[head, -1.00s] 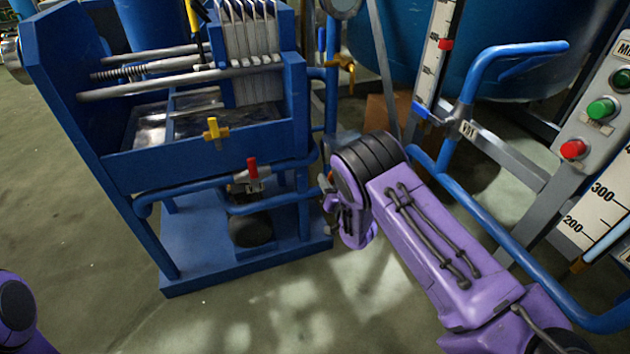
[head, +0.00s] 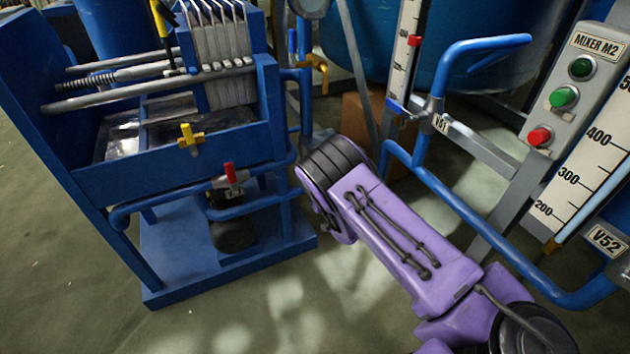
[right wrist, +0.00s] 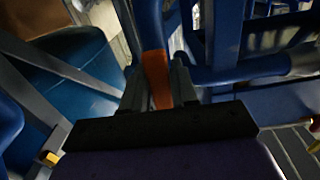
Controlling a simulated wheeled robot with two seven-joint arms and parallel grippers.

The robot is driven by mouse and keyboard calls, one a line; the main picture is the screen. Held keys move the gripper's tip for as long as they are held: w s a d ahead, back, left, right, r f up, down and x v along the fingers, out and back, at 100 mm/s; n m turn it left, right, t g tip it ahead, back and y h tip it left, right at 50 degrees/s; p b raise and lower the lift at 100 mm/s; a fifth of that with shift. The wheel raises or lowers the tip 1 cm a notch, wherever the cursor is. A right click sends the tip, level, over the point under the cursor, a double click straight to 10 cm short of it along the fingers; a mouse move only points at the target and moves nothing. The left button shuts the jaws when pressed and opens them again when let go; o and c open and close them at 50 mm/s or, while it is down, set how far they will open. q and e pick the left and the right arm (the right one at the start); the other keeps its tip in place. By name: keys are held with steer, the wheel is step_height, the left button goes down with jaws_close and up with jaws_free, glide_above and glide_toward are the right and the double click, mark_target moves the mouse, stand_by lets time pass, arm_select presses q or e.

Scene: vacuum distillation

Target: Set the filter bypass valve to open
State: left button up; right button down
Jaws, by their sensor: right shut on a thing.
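My right gripper (right wrist: 159,74) is shut on an orange-red valve handle (right wrist: 155,82) in the right wrist view. The handle stands between the two fingers, against a blue pipe (right wrist: 150,25). In the head view, my purple right arm reaches to the right end of the blue filter frame (head: 225,262) and hides the jaws and this handle. No label shows on the handle, and its open or closed setting cannot be told. My left gripper is out of view.
A red-handled valve (head: 230,173) sits on the filter's front pipe, below a yellow handle (head: 187,134). A yellow tap (head: 318,66) is behind. The mixer button panel (head: 570,90) and blue rail pipe (head: 470,212) stand close on the right. The floor (head: 70,325) front left is clear.

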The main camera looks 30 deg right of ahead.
steer(key=c, duration=1)
jaws_free()
steer(key=shift+o, duration=0.2)
steer(key=shift+s, duration=0.1)
steer(key=s+a+p, duration=0.1)
steer(key=s+p, duration=0.2)
steer(key=s, duration=0.7)
steer(key=shift+s, duration=0.2)
steer(key=shift+a+f, duration=0.1)
